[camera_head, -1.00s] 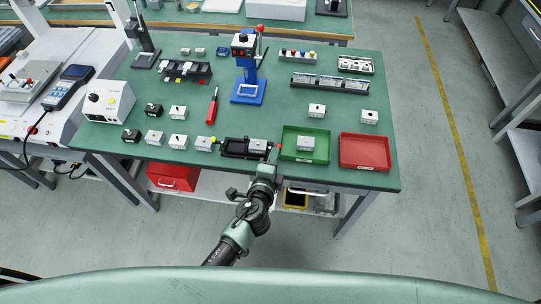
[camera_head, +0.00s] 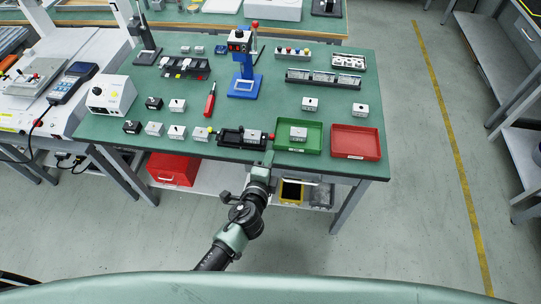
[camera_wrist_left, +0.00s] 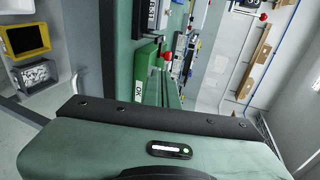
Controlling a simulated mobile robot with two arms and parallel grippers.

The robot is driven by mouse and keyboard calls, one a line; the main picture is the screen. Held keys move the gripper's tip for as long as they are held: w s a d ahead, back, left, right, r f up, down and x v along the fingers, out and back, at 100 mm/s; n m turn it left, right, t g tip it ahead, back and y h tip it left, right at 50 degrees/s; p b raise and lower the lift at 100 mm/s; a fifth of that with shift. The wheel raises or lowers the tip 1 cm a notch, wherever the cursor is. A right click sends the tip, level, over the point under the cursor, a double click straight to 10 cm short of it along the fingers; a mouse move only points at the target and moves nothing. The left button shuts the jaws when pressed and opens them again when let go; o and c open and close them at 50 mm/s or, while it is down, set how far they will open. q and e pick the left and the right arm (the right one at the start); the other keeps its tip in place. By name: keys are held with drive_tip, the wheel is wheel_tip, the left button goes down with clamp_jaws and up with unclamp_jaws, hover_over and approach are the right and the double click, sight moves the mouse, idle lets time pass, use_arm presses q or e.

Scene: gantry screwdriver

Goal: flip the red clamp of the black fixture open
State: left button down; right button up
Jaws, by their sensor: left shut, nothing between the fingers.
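The black fixture (camera_head: 231,139) lies near the front edge of the green table, with a pale block (camera_head: 250,140) in it. A small red part, apparently the clamp's end (camera_head: 271,136), shows at the fixture's right end; its angle is too small to tell. My left gripper (camera_head: 268,156) is shut and empty, at the table's front edge just in front of that end. It appears apart from the red part. In the left wrist view a red ball (camera_wrist_left: 167,57) shows beyond the gripper housing; the fingertips are hidden there. My right gripper is not in view.
A green tray (camera_head: 312,150) stands just right of the fixture, with a block in it, and a red tray (camera_head: 356,155) beyond. A red screwdriver (camera_head: 210,103) and a blue stand (camera_head: 244,88) are behind. Several small blocks lie to the left.

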use_arm(q)
drive_tip(key=d+v, duration=0.1)
drive_tip(key=v, duration=0.6)
drive_tip(key=shift+s+d+b, duration=0.25)
drive_tip(key=shift+d+b, duration=0.2)
drive_tip(key=shift+d, duration=0.1)
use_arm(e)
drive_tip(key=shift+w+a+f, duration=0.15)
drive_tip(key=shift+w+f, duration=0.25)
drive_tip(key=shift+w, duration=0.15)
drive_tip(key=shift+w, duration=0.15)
